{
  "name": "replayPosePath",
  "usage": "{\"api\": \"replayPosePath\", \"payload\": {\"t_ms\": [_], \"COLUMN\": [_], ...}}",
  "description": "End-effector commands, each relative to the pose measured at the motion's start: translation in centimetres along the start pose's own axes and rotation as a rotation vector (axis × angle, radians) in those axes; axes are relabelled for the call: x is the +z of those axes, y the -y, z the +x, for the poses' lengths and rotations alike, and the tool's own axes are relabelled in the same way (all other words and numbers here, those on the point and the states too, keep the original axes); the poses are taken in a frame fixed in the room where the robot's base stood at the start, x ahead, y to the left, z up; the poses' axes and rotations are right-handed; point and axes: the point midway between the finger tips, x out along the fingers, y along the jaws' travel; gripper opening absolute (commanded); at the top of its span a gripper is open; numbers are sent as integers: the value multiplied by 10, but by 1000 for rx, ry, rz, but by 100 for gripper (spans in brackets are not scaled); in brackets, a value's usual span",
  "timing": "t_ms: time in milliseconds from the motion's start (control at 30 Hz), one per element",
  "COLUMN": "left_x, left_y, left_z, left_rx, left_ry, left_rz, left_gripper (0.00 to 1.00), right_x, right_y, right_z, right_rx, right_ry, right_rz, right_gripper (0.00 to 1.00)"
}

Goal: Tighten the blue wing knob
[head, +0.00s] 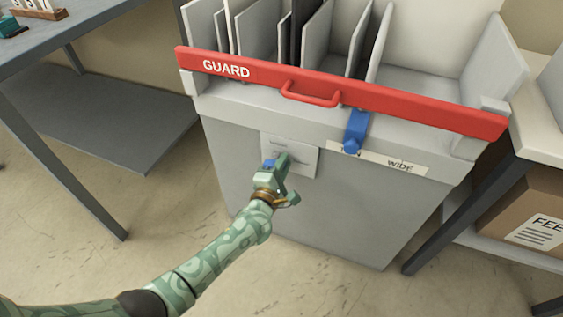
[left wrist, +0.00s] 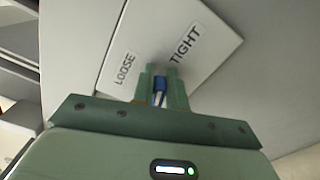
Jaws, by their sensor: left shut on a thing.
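The blue wing knob (left wrist: 159,84) sits on a pale plate (left wrist: 205,40) marked LOOSE and TIGHT on the front of the grey machine. In the left wrist view it lies between my left gripper's (left wrist: 161,92) fingers, which are shut on it. In the head view my left gripper (head: 273,168) is at the plate (head: 303,158), and a bit of the blue knob (head: 268,164) shows at the fingers. The rest of the knob is hidden by the gripper. My right gripper is in neither view.
A blue lever (head: 356,130) hangs beside a strip (head: 398,165) reading WIDE. A dark table (head: 75,35) stands left; a cardboard box (head: 530,212) sits on a shelf at right.

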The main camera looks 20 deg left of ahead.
Motion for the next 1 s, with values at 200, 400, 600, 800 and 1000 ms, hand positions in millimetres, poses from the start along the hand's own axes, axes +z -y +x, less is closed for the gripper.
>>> {"api": "replayPosePath", "payload": {"t_ms": [200,400,600,800,1000], "left_x": [0,-1,-1,-1,-1], "left_y": [6,9,11,12,13], "left_z": [-1,-1,-1,-1,-1], "left_rx": [-4,-4,-4,-5,-6], "left_ry": [0,1,1,2,2], "left_rz": [162,267,323,343,345], "left_gripper": [0,0,0,0,0], "right_x": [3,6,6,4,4], "right_y": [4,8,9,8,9], "right_z": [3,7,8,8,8], "right_rx": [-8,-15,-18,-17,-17], "right_ry": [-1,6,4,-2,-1], "right_rz": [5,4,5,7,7], "right_gripper": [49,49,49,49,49]}}
